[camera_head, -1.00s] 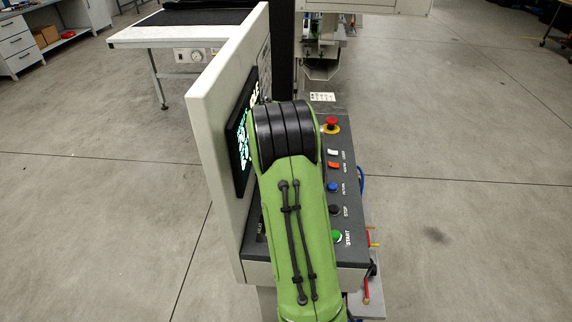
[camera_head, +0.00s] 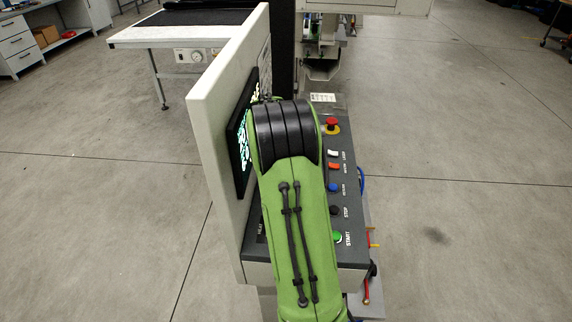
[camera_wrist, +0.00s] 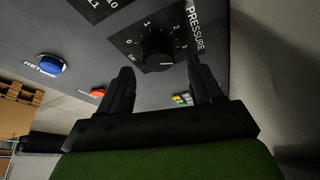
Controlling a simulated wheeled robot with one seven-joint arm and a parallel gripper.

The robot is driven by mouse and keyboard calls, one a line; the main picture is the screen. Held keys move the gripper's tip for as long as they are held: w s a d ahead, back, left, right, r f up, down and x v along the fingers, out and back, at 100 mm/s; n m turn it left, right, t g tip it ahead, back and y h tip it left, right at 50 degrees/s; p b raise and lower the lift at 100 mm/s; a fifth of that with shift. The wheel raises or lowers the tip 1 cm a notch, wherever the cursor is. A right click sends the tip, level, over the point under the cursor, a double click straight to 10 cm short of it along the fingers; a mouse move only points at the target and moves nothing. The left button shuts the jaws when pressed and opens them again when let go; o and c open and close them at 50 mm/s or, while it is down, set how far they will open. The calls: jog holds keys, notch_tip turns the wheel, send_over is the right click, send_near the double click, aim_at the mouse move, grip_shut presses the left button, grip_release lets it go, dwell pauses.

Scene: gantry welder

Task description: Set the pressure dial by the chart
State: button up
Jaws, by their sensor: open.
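The black pressure dial (camera_wrist: 157,55) sits on the dark panel in the wrist view, with a printed scale showing 0, 1, 2 and 3 around it and the word PRESSURE (camera_wrist: 195,28) beside it. A light pointer mark on the knob points to the right, just below the 3. My gripper (camera_wrist: 160,75) is open, with one finger on each side below the dial, and nothing is between the fingers. In the head view my arm hides the gripper and the dial. A screen (camera_head: 240,150) with green text shows in part; I cannot read a chart.
The control panel (camera_head: 350,258) carries a red emergency button (camera_head: 332,125), a white and an orange switch, a blue button (camera_head: 333,187), a black STOP button and a green START button. The upright screen board (camera_head: 215,110) stands close left of my arm. Open floor lies to the right.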

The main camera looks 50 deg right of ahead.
notch_tip(320, 180, up, 8)
jog(key=p, duration=0.1)
jog(key=shift+r, duration=0.25)
jog(key=shift+f, duration=0.1)
